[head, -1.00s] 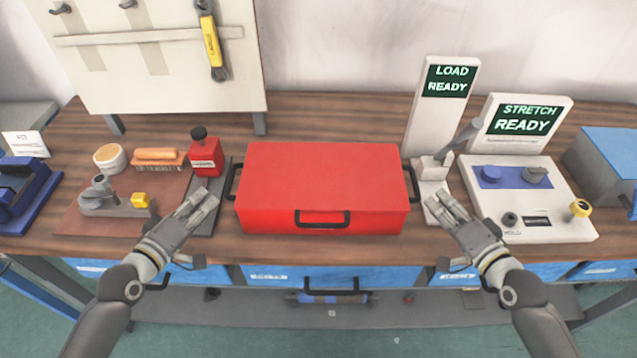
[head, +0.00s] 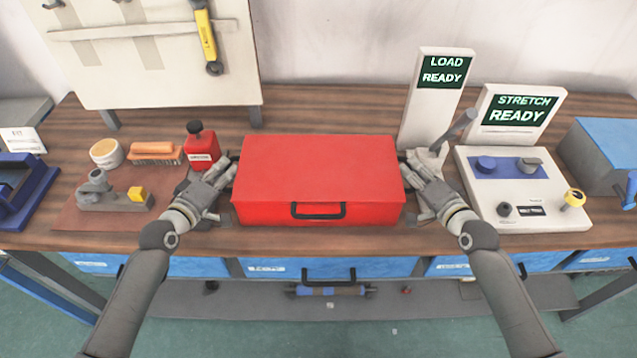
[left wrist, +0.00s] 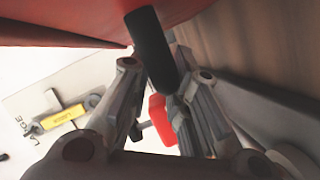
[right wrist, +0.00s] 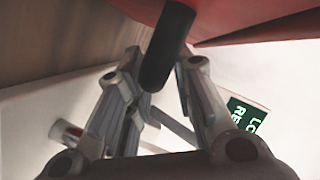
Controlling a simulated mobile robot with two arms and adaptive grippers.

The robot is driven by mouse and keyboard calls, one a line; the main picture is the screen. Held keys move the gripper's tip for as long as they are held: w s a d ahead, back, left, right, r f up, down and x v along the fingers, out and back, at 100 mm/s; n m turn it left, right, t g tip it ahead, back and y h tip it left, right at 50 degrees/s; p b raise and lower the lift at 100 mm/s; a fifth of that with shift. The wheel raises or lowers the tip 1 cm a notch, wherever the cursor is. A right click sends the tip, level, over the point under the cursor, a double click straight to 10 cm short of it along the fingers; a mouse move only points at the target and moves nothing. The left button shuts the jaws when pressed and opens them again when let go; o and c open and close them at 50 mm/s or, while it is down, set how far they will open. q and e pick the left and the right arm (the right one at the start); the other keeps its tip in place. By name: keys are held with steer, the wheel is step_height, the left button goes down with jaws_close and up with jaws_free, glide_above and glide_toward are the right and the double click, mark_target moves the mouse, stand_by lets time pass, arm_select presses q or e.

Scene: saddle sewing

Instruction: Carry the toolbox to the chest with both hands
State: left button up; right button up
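The red toolbox (head: 318,175) sits flat on the wooden workbench, with a black front handle (head: 318,210) and a black handle at each end. My left gripper (head: 222,180) is at its left end. In the left wrist view, the black left end handle (left wrist: 150,48) lies between the open fingers (left wrist: 160,85). My right gripper (head: 414,172) is at its right end. In the right wrist view, the black right end handle (right wrist: 167,48) lies between the open fingers (right wrist: 158,88). Neither gripper is visibly closed on its handle. I cannot identify a chest in these views.
A red bottle (head: 201,148) and a tool mat (head: 85,215) are close left of my left gripper. A white load stand (head: 432,100) and a stretch control panel (head: 535,205) are close on the right. A pegboard (head: 160,75) stands behind. Blue drawers are below the bench edge.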

arm_select(q)
steer(key=shift+w+d+f, duration=0.1)
steer(key=shift+w, duration=0.2)
arm_select(e)
steer(key=shift+w+a, duration=0.1)
steer(key=shift+w, duration=0.2)
arm_select(q)
steer(key=shift+c, duration=0.2)
jaws_close()
arm_select(e)
jaws_close()
arm_select(q)
steer(key=shift+w+r, duration=0.1)
steer(key=shift+r, duration=0.3)
arm_select(e)
steer(key=shift+w+r, duration=0.1)
steer(key=shift+r, duration=0.25)
arm_select(q)
steer(key=shift+w, duration=0.1)
arm_select(e)
steer(key=shift+w, duration=0.1)
